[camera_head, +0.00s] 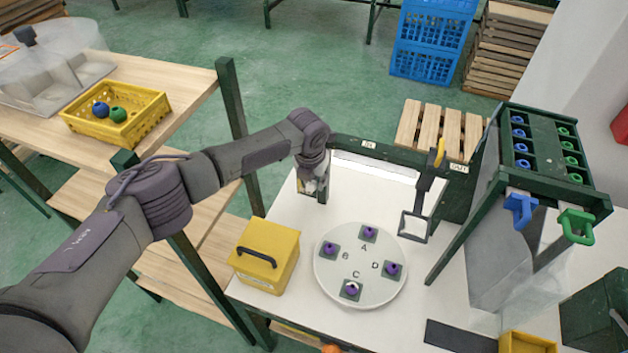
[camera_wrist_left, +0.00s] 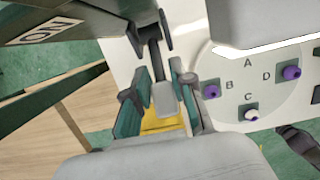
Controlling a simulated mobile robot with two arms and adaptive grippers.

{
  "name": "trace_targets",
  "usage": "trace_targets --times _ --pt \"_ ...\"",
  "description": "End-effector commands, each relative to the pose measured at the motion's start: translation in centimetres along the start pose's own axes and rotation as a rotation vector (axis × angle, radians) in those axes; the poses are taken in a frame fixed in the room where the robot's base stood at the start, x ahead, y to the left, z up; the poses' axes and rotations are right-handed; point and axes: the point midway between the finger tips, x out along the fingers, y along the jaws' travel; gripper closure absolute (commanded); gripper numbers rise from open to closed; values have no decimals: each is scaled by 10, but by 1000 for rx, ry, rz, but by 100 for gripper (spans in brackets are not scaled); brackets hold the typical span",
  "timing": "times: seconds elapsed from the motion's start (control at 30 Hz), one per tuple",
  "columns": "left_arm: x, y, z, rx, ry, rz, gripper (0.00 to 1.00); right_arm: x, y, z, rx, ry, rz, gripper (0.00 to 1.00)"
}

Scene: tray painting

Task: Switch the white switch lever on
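The switch lever, a dark stem with a pale grey-white end (camera_wrist_left: 165,98), shows in the left wrist view between the two fingers of my left gripper (camera_wrist_left: 160,92). The fingers stand apart on either side of it, with a small gap visible to each; I see no clear grip on it. In the head view my left gripper (camera_head: 312,188) points down at the left end of the dark green beam, at the table's back left corner. The lever is mostly hidden there by the gripper.
A round white plate (camera_head: 330,270) with purple-knobbed spots lies right of a yellow box (camera_head: 265,262) with a black handle. A dark hanging frame (camera_head: 415,227) is over the plate's back right. A green rack (camera_head: 545,150) stands at right. A yellow basket (camera_head: 135,125) sits on the left shelf.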

Motion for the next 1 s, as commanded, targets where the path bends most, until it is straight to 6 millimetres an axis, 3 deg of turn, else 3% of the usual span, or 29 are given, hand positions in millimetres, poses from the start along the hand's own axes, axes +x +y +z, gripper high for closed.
trace_targets --times 0.03,0.1,0.13,0.57,0.8,1.0 --pt "-1 0 1 -1 -1 0 65 0 0 0 -1 0 0 60" --pt "0 0 0 -1 -1 0 53 0 1 0 -1 0 1 60" --pt "0 0 0 -1 -1 0 52 0 1 0 -1 -1 2 60" --pt "0 0 0 0 -4 0 52 -2 10 2 -4 -3 12 60" --pt "-1 1 -7 2 -110 0 52 -29 9 -1 -3 -2 10 60" --pt "11 6 -17 3 -293 -2 52 -44 8 -2 -3 -2 9 60"
